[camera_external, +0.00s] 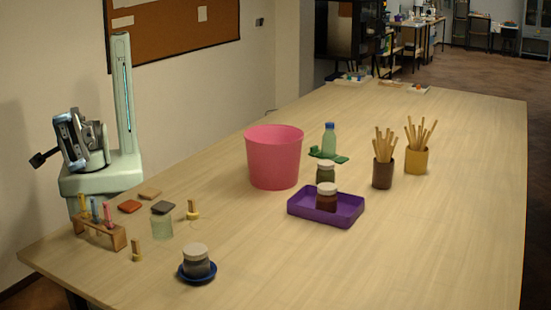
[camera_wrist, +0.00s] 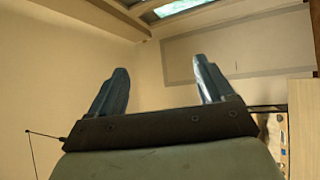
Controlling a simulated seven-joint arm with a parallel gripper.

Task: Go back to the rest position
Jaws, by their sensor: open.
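My gripper (camera_wrist: 160,65) points upward in the wrist view, its two blue-grey fingers spread apart with nothing between them. Behind them are the plain wall and ceiling beams with a bright window. In the external view my gripper (camera_external: 67,116) is at the far left, beside the pale green column, above and away from the table (camera_external: 430,240). It touches none of the things on the table. In that view the gap between its fingers is too small to make out.
Near my arm stand a wooden rack (camera_external: 98,232) and a jar on a blue saucer (camera_external: 197,276). The table's right side is clear.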

